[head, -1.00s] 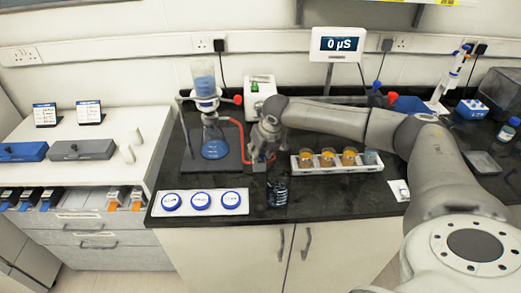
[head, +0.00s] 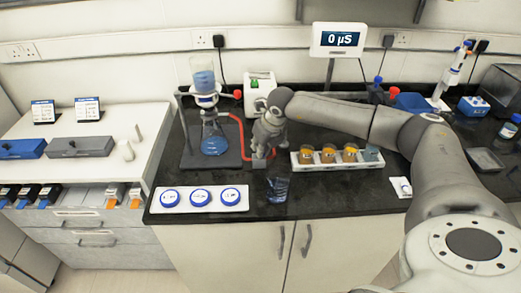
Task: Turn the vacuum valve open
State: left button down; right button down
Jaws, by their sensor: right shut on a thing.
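The flask (head: 214,144) with blue liquid stands on a dark stand base, under a filter funnel (head: 203,78) that also holds blue liquid. A red tube (head: 241,118) runs from the flask side and bends down toward the bench. My right gripper (head: 262,157) points down at the tube's lower end, just right of the stand. It is shut on the vacuum valve there, which its fingers and wrist mostly hide. I cannot make out the valve handle's angle. My left gripper is not in view.
A white rack (head: 337,166) with orange-filled jars stands just right of the gripper. A clear bluish glass (head: 277,190) is in front. A meter (head: 338,41) reading 0 µS stands behind my arm.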

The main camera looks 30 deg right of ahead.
jog(key=n+b, duration=0.1)
jog(key=n+y+b, duration=0.1)
jog(key=shift+d+f+n, duration=0.2)
jog(key=shift+n, duration=0.1)
jog(key=n+b, duration=0.1)
jog(key=n+y+b, duration=0.1)
jog(key=shift+w+d+r+n, duration=0.1)
jog(key=shift+w+n, duration=0.05)
jog(key=shift+n, duration=0.25)
jog(key=n+g+y+b, duration=0.1)
jog(key=n, duration=0.2)
jog(key=shift+w+d+r, duration=0.1)
jog(key=shift+d+r+n+g+y+b, duration=0.1)
jog(key=shift+n+g+y+b, duration=0.4)
jog(key=shift+n, duration=0.9)
jog(key=shift+w, duration=0.1)
jog(key=c, duration=1.5)
grip_release()
